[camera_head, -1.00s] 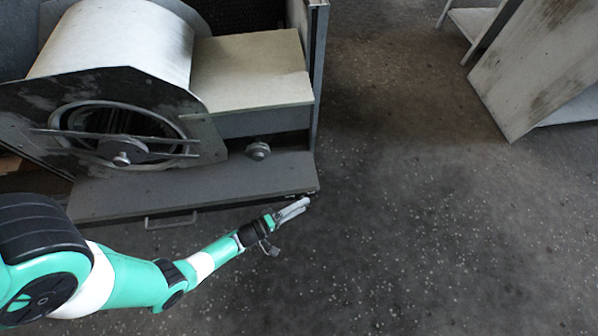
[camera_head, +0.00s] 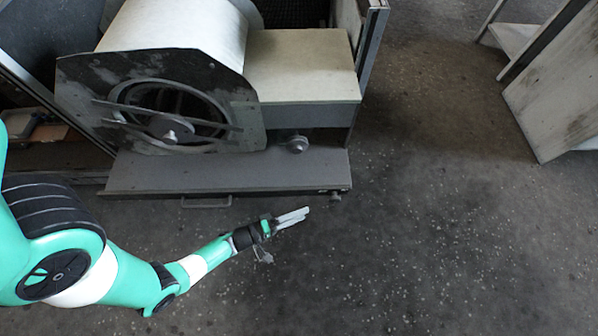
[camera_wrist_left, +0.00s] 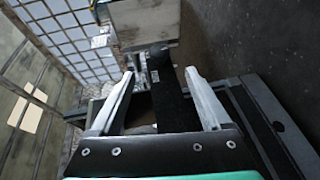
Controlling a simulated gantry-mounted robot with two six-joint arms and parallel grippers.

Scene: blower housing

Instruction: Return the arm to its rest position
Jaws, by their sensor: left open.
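My left arm (camera_head: 110,270) comes in from the left in the head view, green and white. Its gripper (camera_head: 292,217) is in front of the blower housing's front ledge (camera_head: 230,170), over the floor and apart from the ledge in the picture. In the left wrist view the two pale fingers (camera_wrist_left: 158,98) are spread wide with nothing held between them. My right gripper is not in view.
The blower housing has a pale drum (camera_head: 180,30), a dark round-holed side plate (camera_head: 170,105) and a box (camera_head: 300,70). A handle (camera_head: 206,202) projects below the ledge. A worn panel (camera_head: 555,90) leans at right. The floor (camera_head: 440,230) between is clear.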

